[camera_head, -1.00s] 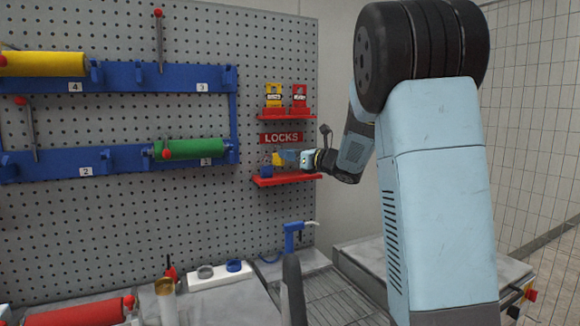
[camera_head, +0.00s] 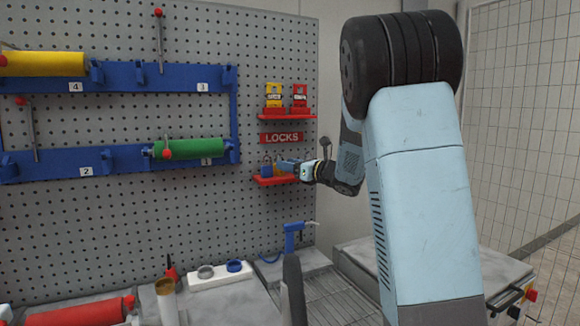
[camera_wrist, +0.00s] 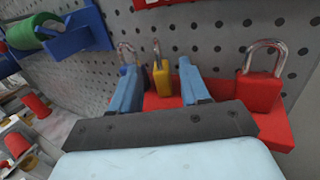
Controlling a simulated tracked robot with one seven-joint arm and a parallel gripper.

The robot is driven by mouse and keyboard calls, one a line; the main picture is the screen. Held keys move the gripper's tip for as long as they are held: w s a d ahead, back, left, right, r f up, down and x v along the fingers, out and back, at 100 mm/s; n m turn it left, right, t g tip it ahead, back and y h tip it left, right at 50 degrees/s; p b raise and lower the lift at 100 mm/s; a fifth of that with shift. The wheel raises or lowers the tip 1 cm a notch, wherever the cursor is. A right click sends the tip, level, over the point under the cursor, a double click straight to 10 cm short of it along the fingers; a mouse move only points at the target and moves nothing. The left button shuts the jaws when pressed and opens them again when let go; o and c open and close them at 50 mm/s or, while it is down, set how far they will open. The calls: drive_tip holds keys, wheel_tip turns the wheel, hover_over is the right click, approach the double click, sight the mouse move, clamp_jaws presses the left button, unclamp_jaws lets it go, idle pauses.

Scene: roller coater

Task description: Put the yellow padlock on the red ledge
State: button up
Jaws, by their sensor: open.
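The yellow padlock (camera_wrist: 162,80) stands upright on the red ledge (camera_wrist: 272,126), its shackle up, in the wrist view. My gripper (camera_wrist: 156,70) is open, with one blue finger on each side of the padlock; I cannot tell whether either finger touches it. In the head view my gripper (camera_head: 286,165) is at the lower red ledge (camera_head: 275,182) under the LOCKS sign, and it mostly hides the padlock there.
A blue padlock (camera_wrist: 126,55) is partly hidden behind the left finger. A red padlock (camera_wrist: 260,88) stands on the ledge to the right. An upper red shelf (camera_head: 288,116) holds yellow and red locks. The pegboard is close behind.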

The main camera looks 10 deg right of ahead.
drive_tip(key=s+d+r+m+h, duration=0.1)
drive_tip(key=s+d+m+h, duration=0.5)
drive_tip(key=s+m, duration=0.55)
drive_tip(key=s+d+m+h, duration=0.6)
drive_tip(key=s+m, duration=0.2)
drive_tip(key=m, duration=0.7)
drive_tip(key=s+a+f+m+g, duration=0.3)
drive_tip(key=s+m, duration=0.2)
drive_tip(key=s, duration=0.3)
drive_tip(key=s+a+f+m+g, duration=0.3)
drive_tip(key=s+m, duration=0.3)
drive_tip(key=s, duration=0.2)
drive_tip(key=s+a+f+m+g+y, duration=0.1)
drive_tip(key=s+a+f+m+g, duration=0.2)
drive_tip(key=s+m, duration=0.3)
drive_tip(key=shift+s+a+f, duration=0.15)
drive_tip(key=shift+s+a, duration=0.75)
drive_tip(key=shift+s, duration=0.1)
